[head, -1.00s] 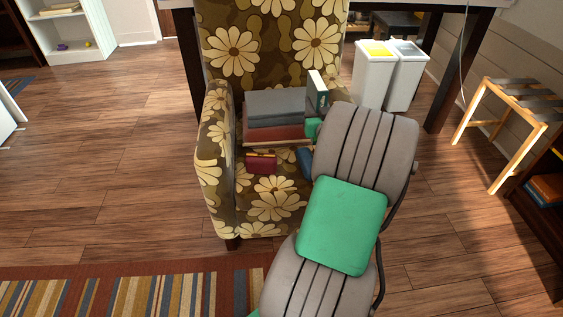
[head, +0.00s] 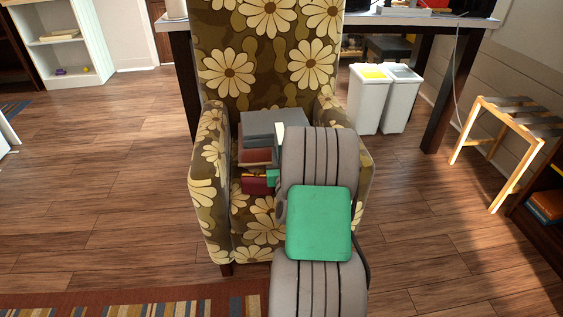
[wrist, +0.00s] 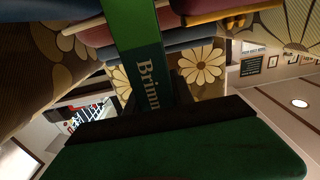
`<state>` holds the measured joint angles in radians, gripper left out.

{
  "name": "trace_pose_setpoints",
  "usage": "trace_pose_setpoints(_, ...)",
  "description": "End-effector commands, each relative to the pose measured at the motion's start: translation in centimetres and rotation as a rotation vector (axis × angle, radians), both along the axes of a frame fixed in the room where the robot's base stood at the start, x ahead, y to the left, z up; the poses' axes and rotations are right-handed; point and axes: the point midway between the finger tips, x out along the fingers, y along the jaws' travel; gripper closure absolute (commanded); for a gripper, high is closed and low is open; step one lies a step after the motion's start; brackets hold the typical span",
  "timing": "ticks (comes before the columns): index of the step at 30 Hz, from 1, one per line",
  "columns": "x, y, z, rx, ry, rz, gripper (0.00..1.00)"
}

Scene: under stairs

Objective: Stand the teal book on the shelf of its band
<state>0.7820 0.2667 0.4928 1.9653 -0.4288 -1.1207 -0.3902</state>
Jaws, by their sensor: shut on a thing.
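The teal book shows in the wrist view as a green spine (wrist: 146,62) with pale lettering starting "Brinn". My gripper (wrist: 150,92) is shut on it. In the head view the book is mostly hidden behind my arm; a pale edge (head: 279,132) shows beside the stack on the flowered armchair. My gripper (head: 272,178) is low over the seat, partly hidden by my arm. A dark shelf unit (head: 528,218) at the right edge holds an orange and a blue book. A white shelf unit (head: 68,50) stands at the far left. Which shelf matches the book's band cannot be told.
The flowered armchair (head: 208,215) carries a stack of grey (head: 275,124) and red-brown books, with a maroon book (head: 254,186) in front. Two white bins (head: 369,98), a dark-legged table and a wooden rack (head: 490,150) stand behind and right. Floor is open left and right.

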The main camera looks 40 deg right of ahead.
Motion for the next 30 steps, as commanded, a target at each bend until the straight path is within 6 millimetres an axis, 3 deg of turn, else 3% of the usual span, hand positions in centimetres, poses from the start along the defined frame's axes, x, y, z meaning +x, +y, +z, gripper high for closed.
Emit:
trace_pose_setpoints(1,0.0,0.0,-1.6,0.003,0.001,0.000,1.00)
trace_pose_setpoints(3,0.0,-0.1,-2.8,0.000,-0.001,-0.002,1.00)
trace_pose_setpoints(15,0.0,-0.1,-3.3,-0.001,-0.002,-0.001,1.00)
trace_pose_setpoints(16,-0.1,-0.1,-3.2,0.001,0.001,0.000,0.69)
trace_pose_setpoints(23,-0.1,-0.1,-3.2,0.001,0.001,0.000,0.50)
trace_pose_setpoints(30,-0.1,-0.1,-3.1,0.001,0.001,0.000,0.49)
